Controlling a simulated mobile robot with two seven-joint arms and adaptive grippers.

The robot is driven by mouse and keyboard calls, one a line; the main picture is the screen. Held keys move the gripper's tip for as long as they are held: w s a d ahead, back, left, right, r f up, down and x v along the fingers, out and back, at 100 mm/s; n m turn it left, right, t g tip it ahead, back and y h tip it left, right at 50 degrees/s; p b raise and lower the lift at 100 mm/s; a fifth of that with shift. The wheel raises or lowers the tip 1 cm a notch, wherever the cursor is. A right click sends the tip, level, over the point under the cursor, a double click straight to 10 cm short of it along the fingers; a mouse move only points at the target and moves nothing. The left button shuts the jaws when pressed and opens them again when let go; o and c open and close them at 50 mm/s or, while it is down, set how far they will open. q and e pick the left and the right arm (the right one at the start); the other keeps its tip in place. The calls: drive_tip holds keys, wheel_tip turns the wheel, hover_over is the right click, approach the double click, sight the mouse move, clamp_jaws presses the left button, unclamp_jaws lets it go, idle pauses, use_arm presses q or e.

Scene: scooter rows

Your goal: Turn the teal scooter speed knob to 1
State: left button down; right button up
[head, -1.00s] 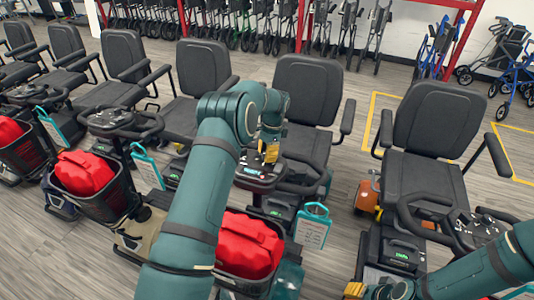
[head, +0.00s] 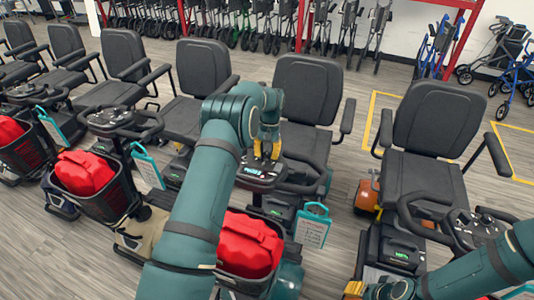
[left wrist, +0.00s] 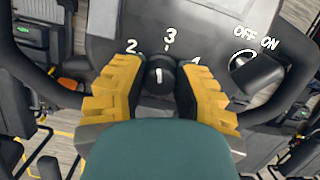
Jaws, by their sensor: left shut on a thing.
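The teal scooter shows below my left arm; its teal body (head: 290,275) is at the front and its dark console (head: 256,183) behind. The speed knob (left wrist: 160,72) is black and round with a white mark. It sits under numbers 2, 3 and 4, and the mark points up toward 3. My left gripper (head: 266,152) is over the console. In the left wrist view its yellow fingers (left wrist: 160,88) are on both sides of the knob and shut on it. My right gripper (head: 366,289) is low at the bottom edge, partly cut off; its jaws are unclear.
An OFF/ON key switch (left wrist: 243,68) is right of the knob. Handlebars curve around the console. A red bag (head: 250,243) fills the front basket, and a tag (head: 312,222) hangs at the right. Other scooters (head: 112,120) stand on both sides.

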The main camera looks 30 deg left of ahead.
use_arm(q)
drive_tip(key=n, duration=0.5)
drive_tip(key=shift+s+f+n+h, duration=0.15)
drive_tip(key=shift+f+n+h, duration=0.05)
drive_tip(key=shift+n+h, duration=0.1)
drive_tip(key=n, duration=0.4)
drive_tip(key=shift+d+n+t, duration=0.1)
drive_tip(key=shift+n+t, duration=0.2)
drive_tip(key=n+p, duration=0.1)
drive_tip(key=n, duration=0.4)
drive_tip(key=shift+t, duration=0.3)
drive_tip(key=shift+n+p, duration=0.45)
drive_tip(key=shift+n, duration=1.95)
drive_tip(key=shift+d, duration=0.1)
drive_tip(key=c, duration=0.6)
unclamp_jaws()
drive_tip(key=shift+w+r+t, duration=0.1)
drive_tip(key=shift+w+t, duration=0.1)
drive_tip(key=shift+t, duration=0.1)
drive_tip(key=shift+r, duration=0.1)
